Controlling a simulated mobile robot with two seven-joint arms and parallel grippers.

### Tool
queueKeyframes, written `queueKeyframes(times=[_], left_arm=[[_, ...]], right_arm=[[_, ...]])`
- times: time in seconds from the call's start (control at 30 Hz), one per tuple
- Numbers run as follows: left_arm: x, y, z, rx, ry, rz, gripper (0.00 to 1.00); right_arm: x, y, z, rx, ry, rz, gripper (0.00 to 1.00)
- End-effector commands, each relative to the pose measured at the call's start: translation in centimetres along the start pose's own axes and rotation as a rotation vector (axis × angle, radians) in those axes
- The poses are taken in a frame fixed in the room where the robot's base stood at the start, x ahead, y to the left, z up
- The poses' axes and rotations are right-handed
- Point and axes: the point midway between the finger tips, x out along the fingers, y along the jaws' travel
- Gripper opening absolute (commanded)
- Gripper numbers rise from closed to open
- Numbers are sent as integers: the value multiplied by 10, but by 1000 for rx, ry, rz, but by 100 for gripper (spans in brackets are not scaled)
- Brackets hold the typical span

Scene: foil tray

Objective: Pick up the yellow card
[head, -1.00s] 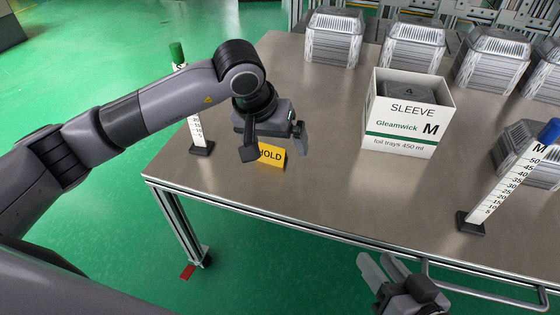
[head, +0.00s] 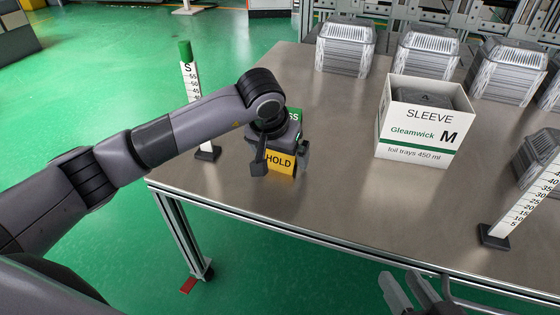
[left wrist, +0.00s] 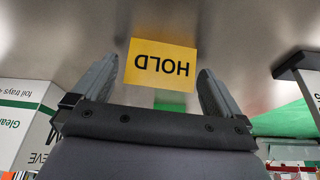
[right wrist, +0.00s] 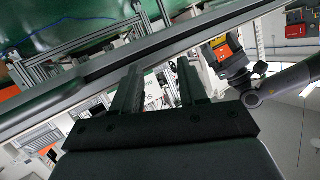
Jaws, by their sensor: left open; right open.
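The yellow card (head: 280,163), printed HOLD, stands on the steel table near its left front part. In the left wrist view the card (left wrist: 160,66) lies between and just beyond the two fingertips, its text upside down. My left gripper (head: 281,172) is open around or just in front of the card; contact cannot be told. Its fingers also show in the left wrist view (left wrist: 160,88). A green card (head: 294,115) ending in "SS" is partly hidden behind my left wrist. My right gripper (head: 408,290) is open and empty, off the table's front edge.
A white SLEEVE box (head: 413,125) stands right of the card, with stacks of foil trays (head: 345,46) along the back. Marked gauge posts stand at the left (head: 193,95) and right (head: 522,205). The table middle is bare.

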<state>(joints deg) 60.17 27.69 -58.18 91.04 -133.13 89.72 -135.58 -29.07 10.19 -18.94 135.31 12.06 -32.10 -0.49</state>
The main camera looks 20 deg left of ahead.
Motion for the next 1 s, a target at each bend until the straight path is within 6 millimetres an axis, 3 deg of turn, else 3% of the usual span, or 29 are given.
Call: queueKeyframes(times=[0.03, 0.2, 0.67, 0.83, 1.0], left_arm=[[0, 0, 0, 0, 0, 0, 100], [0, 0, 0, 0, -1, 0, 46], [-10, 0, -4, 0, 0, 1, 45], [-33, 0, -14, -1, 3, 0, 45], [-72, -1, -31, -1, 5, -1, 45]], right_arm=[[0, 0, 0, 0, 0, 0, 43], [0, 0, 0, 0, 0, 0, 43], [-1, -2, -2, 9, -7, -5, 43], [-1, -6, -4, 41, -30, -22, 43], [9, -13, -6, 110, -63, -49, 43]])
